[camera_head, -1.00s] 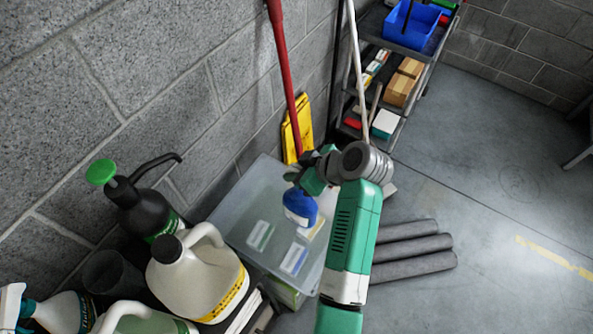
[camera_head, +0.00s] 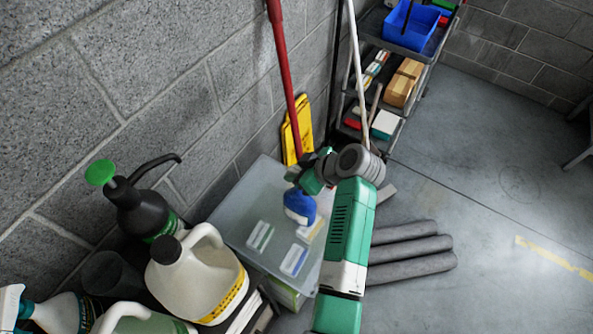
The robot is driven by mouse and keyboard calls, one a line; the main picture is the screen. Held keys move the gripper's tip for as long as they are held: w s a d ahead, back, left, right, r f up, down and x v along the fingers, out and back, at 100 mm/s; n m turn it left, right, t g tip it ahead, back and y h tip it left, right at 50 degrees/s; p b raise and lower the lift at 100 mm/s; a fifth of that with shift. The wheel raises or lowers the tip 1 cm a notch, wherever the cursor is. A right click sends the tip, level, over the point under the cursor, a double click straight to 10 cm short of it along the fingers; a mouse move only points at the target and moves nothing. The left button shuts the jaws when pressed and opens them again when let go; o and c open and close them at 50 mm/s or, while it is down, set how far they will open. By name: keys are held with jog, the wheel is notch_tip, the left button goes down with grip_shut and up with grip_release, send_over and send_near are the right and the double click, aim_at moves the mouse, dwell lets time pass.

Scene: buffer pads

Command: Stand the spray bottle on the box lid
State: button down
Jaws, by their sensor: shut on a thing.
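A blue bottle with a white label (camera_head: 300,208), which looks like the spray bottle, is at my gripper (camera_head: 303,181), over the right part of the translucent grey box lid (camera_head: 239,201). My gripper is shut on the bottle near its top. The jaws are small and dark here, and the bottle's head is mostly hidden by them. The bottle looks about upright. I cannot tell whether its base touches the lid. Flat labels show on the lid's left and front parts.
A white jug (camera_head: 195,280), a black pump bottle (camera_head: 145,212) and another spray bottle (camera_head: 60,312) crowd the lower left. A red pole (camera_head: 286,80) and yellow sign (camera_head: 297,130) stand behind the lid. Grey rolls (camera_head: 412,250) lie right. A shelf cart (camera_head: 405,60) stands behind.

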jog(key=c, duration=1.3)
grip_release()
jog(key=shift+f, duration=0.1)
jog(key=shift+o, duration=0.2)
jog(key=shift+r, duration=0.3)
jog(key=v, duration=1.1)
jog(key=shift+s+d+r+p, duration=0.2)
jog(key=shift+d+p, duration=0.1)
